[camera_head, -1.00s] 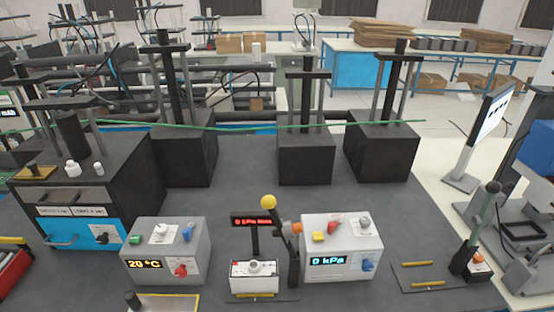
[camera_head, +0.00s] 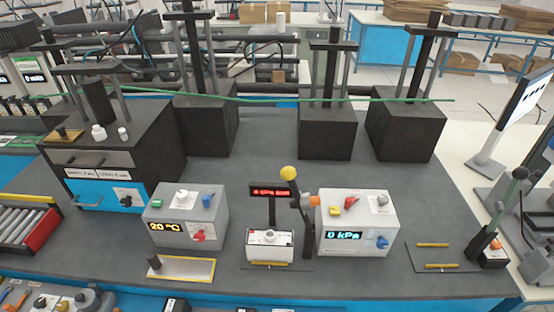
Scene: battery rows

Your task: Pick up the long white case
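I cannot make out a long white case in the head view. The pale boxes on the dark bench are a short box with a "20 °C" display (camera_head: 164,227), a small white box with a red display above it (camera_head: 270,247), and a box with a "0 kPa" display (camera_head: 345,237). Neither of my grippers is in view.
The dark bench (camera_head: 250,180) has several black press blocks (camera_head: 327,132) at its back and a blue-fronted oven-like unit (camera_head: 108,196) at left. A red tray with grey rollers or cylinders (camera_head: 43,232) stands at far left. A lever fixture (camera_head: 447,267) is at right.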

